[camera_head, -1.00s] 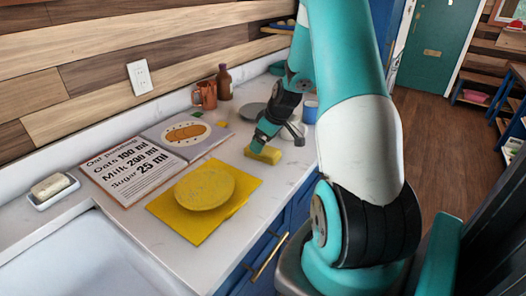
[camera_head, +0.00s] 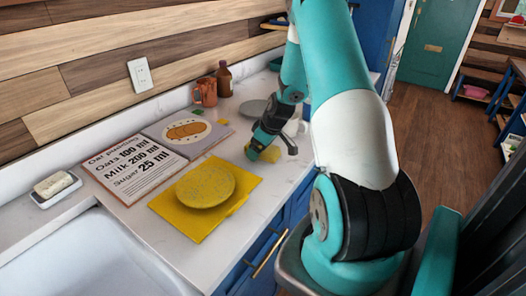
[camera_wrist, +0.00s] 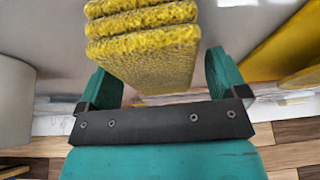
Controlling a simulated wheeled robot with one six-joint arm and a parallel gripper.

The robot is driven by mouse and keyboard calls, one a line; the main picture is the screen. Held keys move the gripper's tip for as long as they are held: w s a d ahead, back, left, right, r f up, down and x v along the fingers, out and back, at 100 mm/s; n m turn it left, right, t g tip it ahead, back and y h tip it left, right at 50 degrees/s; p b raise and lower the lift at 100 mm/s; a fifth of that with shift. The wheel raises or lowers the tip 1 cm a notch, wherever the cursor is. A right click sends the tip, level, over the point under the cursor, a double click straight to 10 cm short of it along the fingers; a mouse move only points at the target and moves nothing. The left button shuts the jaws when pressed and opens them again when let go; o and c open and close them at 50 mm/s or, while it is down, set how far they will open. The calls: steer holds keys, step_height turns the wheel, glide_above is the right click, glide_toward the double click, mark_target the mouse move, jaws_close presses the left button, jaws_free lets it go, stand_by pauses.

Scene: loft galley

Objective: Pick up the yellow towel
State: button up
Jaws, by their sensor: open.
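The yellow towel (camera_wrist: 150,65) looks like a fuzzy, folded stack of layers in the wrist view. In the head view, the towel (camera_head: 270,154) is a small yellow block on the white counter, partly hidden by my gripper (camera_head: 256,152). In the wrist view my gripper (camera_wrist: 160,75) is open, one finger on each side of the towel. Gaps show between the towel and both fingers. I cannot tell how far down the fingertips reach beside it.
A yellow mat (camera_head: 237,201) with a yellow plate (camera_head: 205,186) lies left of the towel. A white cup (camera_wrist: 14,100) is close at left in the wrist view.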

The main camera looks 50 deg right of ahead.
steer(key=c, duration=1)
step_height(320, 180, up, 20)
steer(key=shift+r+b, duration=0.2)
steer(key=shift+b, duration=1.05)
steer(key=shift+o, duration=0.3)
